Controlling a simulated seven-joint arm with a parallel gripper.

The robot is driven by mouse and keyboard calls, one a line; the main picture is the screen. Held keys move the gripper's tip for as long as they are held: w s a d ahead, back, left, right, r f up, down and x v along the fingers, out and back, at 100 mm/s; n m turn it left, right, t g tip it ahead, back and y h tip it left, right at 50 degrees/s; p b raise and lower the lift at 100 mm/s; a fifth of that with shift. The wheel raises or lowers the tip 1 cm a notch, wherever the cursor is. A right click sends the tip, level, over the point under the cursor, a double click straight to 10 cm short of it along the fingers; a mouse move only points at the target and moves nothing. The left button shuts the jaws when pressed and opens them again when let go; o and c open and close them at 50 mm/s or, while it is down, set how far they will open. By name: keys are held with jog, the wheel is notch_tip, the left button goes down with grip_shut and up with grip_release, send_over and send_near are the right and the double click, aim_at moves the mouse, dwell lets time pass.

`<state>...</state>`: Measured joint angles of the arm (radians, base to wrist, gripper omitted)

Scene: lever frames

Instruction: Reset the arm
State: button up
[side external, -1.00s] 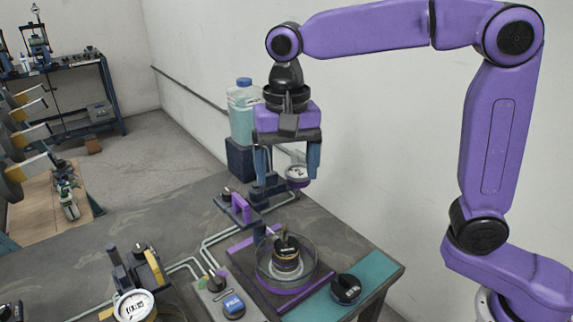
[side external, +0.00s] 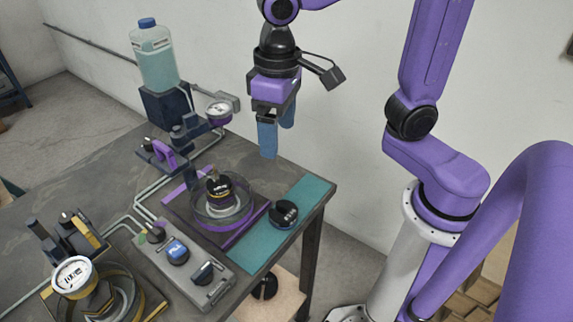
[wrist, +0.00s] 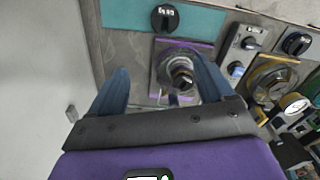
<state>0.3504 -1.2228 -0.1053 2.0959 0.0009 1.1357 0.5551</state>
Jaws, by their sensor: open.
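My gripper (side external: 278,140) hangs with its blue fingers pointing down in the side view, above the wall side of the workbench (side external: 98,215). In the wrist view my gripper (wrist: 160,70) shows its two fingers apart with nothing between them. Below is a round clear dish on a purple-edged base (side external: 240,228), with a black-topped part (side external: 218,187) standing in it. The fingers are clear of the dish. The dish base (wrist: 157,92) shows beyond the fingertips in the wrist view.
A teal strip (side external: 310,195) with a black knob (side external: 284,214) runs along the bench edge. A jug (side external: 156,60) on a dark block, a purple lever (side external: 163,153), a gauge (side external: 219,110), a grey control box (side external: 200,285) and a yellow-edged unit (side external: 130,290) stand around.

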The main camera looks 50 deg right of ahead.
jog(key=s+d+f+n, duration=0.3)
jog(key=s+d+n, duration=0.1)
jog(key=s, duration=0.2)
jog(key=s+d+f+n, duration=0.2)
jog(key=s+d+n, duration=0.3)
jog(key=s, duration=0.1)
jog(key=shift+s+d+f, duration=0.3)
jog(key=shift+s+f, duration=0.05)
jog(key=shift+f, duration=0.05)
